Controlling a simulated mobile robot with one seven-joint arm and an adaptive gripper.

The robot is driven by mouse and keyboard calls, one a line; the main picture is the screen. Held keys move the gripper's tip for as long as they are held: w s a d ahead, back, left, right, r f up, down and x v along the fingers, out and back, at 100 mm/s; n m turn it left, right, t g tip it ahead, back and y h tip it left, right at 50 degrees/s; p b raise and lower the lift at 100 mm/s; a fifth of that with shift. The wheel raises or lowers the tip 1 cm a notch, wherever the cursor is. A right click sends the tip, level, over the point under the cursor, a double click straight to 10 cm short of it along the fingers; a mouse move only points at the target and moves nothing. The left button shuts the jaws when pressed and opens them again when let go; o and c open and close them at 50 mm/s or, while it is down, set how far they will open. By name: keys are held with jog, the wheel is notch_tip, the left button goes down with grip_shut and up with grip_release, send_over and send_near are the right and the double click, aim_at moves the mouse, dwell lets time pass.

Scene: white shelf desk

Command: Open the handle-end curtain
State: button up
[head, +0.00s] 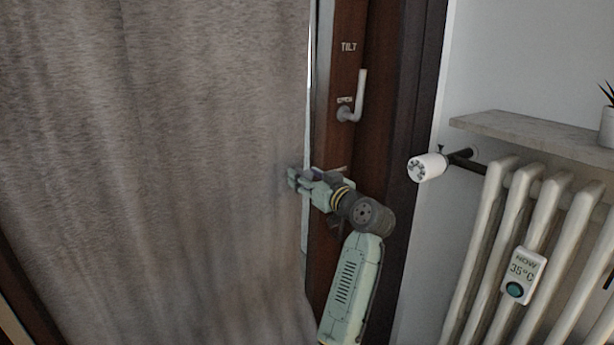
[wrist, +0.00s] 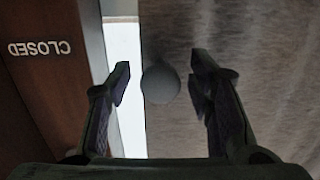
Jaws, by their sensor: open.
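A grey-brown curtain (head: 170,130) hangs over most of the left of the head view. Its right edge hangs beside the window frame with the grey handle (head: 357,95). The handle points up. In the wrist view the curtain (wrist: 270,60) fills the right side, and a round grey knob (wrist: 160,85) shows at its edge. My gripper (wrist: 160,72) is open, with one finger on each side of the knob in the picture; I cannot tell if they touch it. In the head view my gripper (head: 291,178) is at the curtain's right edge, below the handle.
A brown frame (wrist: 50,70) marked CLOSED and a bright strip of glass (wrist: 127,90) lie left of the knob. Right of the window are a radiator (head: 525,225) with a white valve (head: 427,167), and a stone shelf (head: 530,135) with a potted plant (head: 607,125).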

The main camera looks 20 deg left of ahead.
jog(key=shift+c, duration=0.2)
grip_shut()
dwell(0.3)
